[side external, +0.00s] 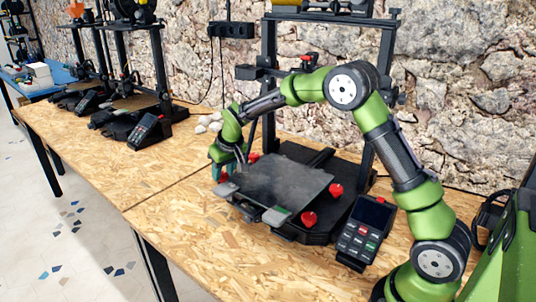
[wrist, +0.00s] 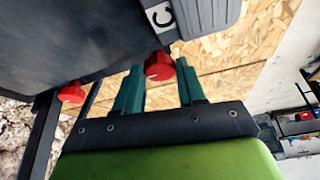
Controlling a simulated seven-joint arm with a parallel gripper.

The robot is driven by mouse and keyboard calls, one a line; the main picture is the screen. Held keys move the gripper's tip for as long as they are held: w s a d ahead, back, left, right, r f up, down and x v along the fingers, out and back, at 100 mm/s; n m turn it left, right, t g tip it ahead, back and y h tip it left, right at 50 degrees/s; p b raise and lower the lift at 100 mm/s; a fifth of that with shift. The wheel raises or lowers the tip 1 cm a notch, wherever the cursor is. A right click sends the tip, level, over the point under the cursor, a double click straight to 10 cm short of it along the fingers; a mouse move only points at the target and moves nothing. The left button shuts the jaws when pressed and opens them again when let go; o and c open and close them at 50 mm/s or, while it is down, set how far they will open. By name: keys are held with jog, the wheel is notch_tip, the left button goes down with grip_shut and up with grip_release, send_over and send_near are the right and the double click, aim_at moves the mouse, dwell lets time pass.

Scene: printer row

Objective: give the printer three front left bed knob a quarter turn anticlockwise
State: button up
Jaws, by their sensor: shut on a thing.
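The nearest printer's dark square bed (side external: 275,185) has red knobs under its corners. My gripper (side external: 222,172) is at the bed's left corner in the side view, with its teal fingers pointing down and partly hiding a red knob (side external: 223,178) there. In the wrist view my gripper (wrist: 159,80) has one teal finger on each side of that red knob (wrist: 158,66), just under the bed's edge, and is shut on it. Finger contact itself is hard to make out.
Other red knobs (side external: 309,219) and (side external: 336,189) sit at the bed's right side, and one more (wrist: 70,92) shows in the wrist view. A control box with screen (side external: 367,230) stands at the front right. More printers (side external: 145,130) stand left. Bare table (side external: 180,225) lies in front.

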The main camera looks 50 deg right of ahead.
jog(key=shift+n, duration=0.3)
jog(key=n, duration=0.1)
jog(key=n+y, duration=0.1)
jog(key=n, duration=0.1)
jog(key=shift+d+y, duration=0.25)
jog(key=shift+y, duration=0.05)
jog(key=shift+d+n+g+y, duration=0.15)
jog(key=shift+n+y, duration=0.25)
jog(key=shift+n, duration=0.8)
jog(key=shift+n+g+y, duration=0.15)
jog(key=shift+n+y, duration=0.25)
jog(key=shift+n, duration=0.8)
jog(key=o, duration=1)
jog(key=shift+o, duration=0.2)
jog(key=shift+a, duration=0.2)
